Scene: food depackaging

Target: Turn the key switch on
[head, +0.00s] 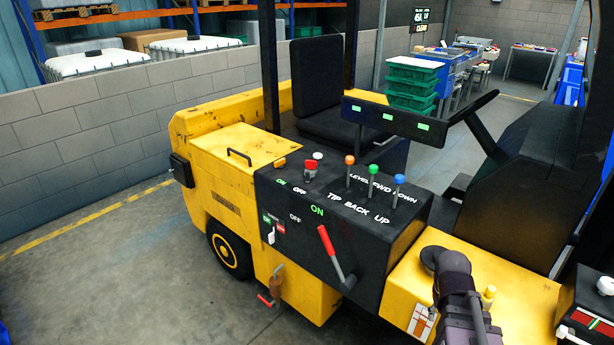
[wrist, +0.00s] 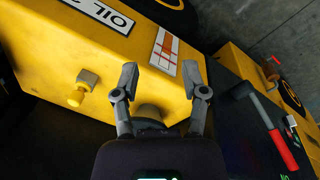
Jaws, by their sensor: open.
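A black control panel (head: 345,235) on the yellow vehicle carries ON and OFF labels. A small red part (head: 310,172) on a grey base sits on its top near one ON/OFF pair; it may be the key switch, but is too small to tell. A white toggle (head: 271,236) with green and red labels is on the panel's side face. My gripper (wrist: 160,75) is open and empty in the wrist view, over a yellow surface with a white, red-lined label (wrist: 165,50). In the head view my arm is at the lower right, away from the red part.
A red-handled lever (head: 329,250) sticks out of the panel; it also shows at the right of the wrist view (wrist: 282,150). Several ball-topped levers (head: 373,185) rise behind it. A black seat (head: 322,75) and dark bar (head: 395,115) stand beyond. Open floor (head: 110,260) lies left.

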